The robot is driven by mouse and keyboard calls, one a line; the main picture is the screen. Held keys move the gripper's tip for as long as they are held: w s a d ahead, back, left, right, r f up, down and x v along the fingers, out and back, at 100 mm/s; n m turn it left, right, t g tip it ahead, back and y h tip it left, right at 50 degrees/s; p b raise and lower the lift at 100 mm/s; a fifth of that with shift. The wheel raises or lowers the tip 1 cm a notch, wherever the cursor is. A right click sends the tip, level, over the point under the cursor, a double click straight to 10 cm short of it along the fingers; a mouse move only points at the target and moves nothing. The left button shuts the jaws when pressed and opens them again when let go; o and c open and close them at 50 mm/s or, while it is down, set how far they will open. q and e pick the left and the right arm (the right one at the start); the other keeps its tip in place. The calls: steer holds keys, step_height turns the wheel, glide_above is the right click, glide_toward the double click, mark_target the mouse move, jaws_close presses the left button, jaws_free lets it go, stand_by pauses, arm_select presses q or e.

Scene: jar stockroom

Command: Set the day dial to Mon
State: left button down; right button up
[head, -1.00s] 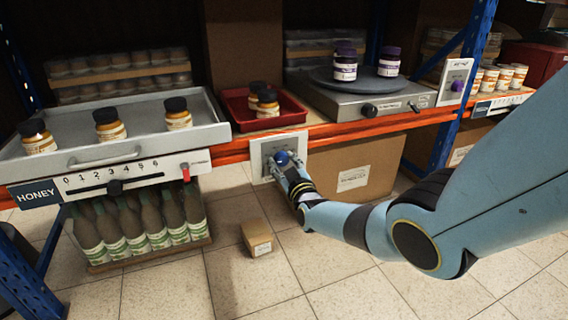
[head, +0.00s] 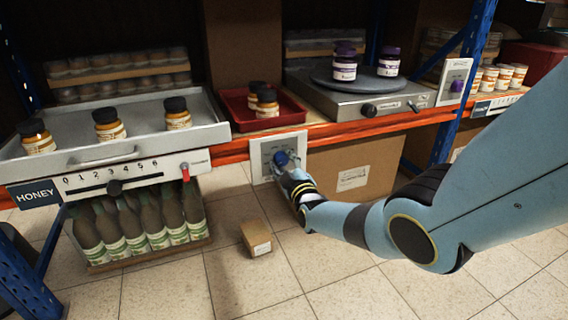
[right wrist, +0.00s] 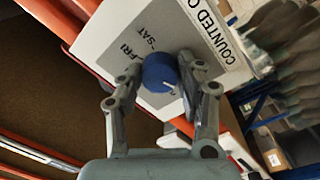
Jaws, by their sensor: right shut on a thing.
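The day dial is a blue knob (head: 281,158) on a pale plate (head: 262,148) fixed to the front of the orange shelf beam. In the right wrist view the blue knob (right wrist: 161,72) sits between the fingers of my right gripper (right wrist: 163,85), which is shut on it. A white pointer line shows on the knob. The labels FRI and SAT are readable beside it; the other day labels are hidden or too small to read. In the head view my right gripper (head: 284,165) reaches the knob from below right. My left gripper is in neither view.
A steel tray (head: 60,120) with honey jars stands left, above a numbered slider panel (head: 130,180). A red tray (head: 235,105) and a turntable (head: 355,82) with purple-lidded jars stand on the shelf. A small carton (head: 257,238) lies on the open floor.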

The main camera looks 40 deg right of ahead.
steer(key=shift+f, duration=0.15)
steer(key=o, duration=1.1)
steer(key=shift+o, duration=0.2)
steer(key=v, duration=1.2)
steer(key=shift+a, duration=0.1)
